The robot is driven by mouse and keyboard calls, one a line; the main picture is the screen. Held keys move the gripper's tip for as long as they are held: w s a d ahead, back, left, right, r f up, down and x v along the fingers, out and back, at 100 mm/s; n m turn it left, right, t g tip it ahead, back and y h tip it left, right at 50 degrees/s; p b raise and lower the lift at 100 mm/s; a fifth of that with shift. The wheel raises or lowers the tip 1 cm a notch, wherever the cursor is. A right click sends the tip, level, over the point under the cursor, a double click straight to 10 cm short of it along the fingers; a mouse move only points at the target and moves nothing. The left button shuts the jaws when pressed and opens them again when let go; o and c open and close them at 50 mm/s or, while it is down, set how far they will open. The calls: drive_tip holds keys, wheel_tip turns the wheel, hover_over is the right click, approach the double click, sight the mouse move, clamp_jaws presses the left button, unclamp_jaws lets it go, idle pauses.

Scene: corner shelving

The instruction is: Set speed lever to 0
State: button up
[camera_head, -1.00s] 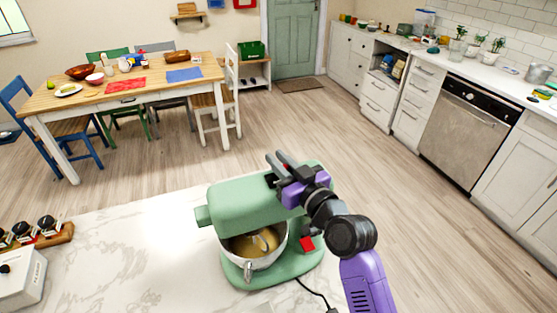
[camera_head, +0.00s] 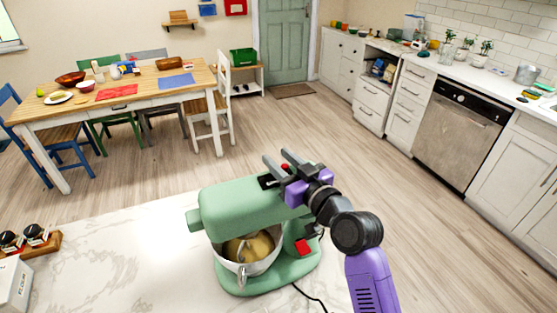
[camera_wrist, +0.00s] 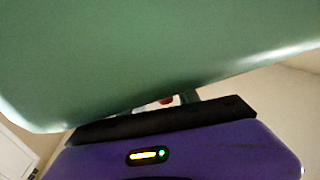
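The green stand mixer (camera_head: 245,205) stands on the white marble counter, its steel bowl (camera_head: 250,262) holding yellowish contents. A small red knob (camera_head: 285,167) and a black slot (camera_head: 267,181) show at the right end of the mixer head; the knob looks like the speed lever's tip. In the wrist view the green head (camera_wrist: 150,60) fills the top, and a red spot (camera_wrist: 166,100) shows beyond my dark gripper edge.
A wooden box with black-topped jars (camera_head: 38,242) and a white box (camera_head: 12,283) stand at the counter's left. The mixer's black cord (camera_head: 310,297) lies at its right. The marble counter (camera_head: 110,250) left of the mixer is clear.

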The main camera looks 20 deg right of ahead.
sight(288, 169)
drive_tip(key=s, duration=0.2)
drive_tip(key=s+d+b, duration=0.1)
drive_tip(key=s, duration=0.1)
drive_tip(key=s+b, duration=0.1)
drive_tip(key=s, duration=0.2)
drive_tip(key=shift+d, duration=0.15)
drive_tip(key=shift+s, duration=0.3)
